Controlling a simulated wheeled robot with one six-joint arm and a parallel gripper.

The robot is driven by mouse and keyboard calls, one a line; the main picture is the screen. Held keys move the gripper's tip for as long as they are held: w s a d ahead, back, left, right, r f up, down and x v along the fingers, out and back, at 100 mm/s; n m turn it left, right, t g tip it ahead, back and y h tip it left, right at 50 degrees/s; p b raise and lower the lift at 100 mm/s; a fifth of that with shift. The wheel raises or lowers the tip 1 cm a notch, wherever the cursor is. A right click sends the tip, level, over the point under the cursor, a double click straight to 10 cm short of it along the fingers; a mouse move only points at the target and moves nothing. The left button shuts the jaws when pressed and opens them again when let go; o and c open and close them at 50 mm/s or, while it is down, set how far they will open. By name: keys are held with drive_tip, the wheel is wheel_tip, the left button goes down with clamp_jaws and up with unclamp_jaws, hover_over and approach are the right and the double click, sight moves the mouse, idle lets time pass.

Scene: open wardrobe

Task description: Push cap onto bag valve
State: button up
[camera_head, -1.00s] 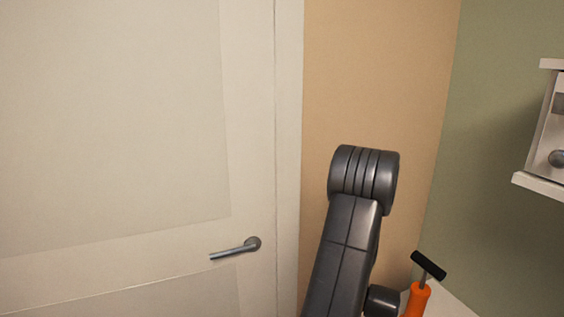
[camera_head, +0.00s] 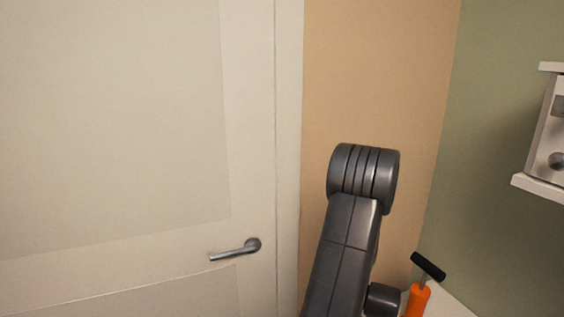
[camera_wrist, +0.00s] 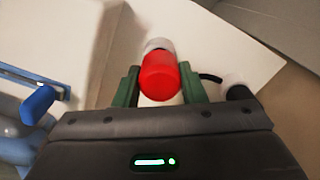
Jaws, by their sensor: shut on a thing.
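In the wrist view, my gripper (camera_wrist: 159,84) has its green fingers on both sides of a red cap (camera_wrist: 159,76) and is shut on it. A pale round piece (camera_wrist: 158,45) shows just beyond the cap. It may be the bag valve; I cannot tell whether the cap touches it or sits on it. The bag is not clearly visible. In the head view my gripper is out of sight.
An orange pump (camera_head: 418,301) with a black handle stands at lower right in the head view. A closed door with a metal handle (camera_head: 236,250) is at left, a white shelf (camera_head: 543,187) at right. Blue items (camera_wrist: 38,104) lie left in the wrist view.

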drive_tip(key=shift+r, duration=0.3)
drive_tip(key=shift+r+p, duration=1.2)
drive_tip(key=shift+r, duration=0.7)
idle(0.7)
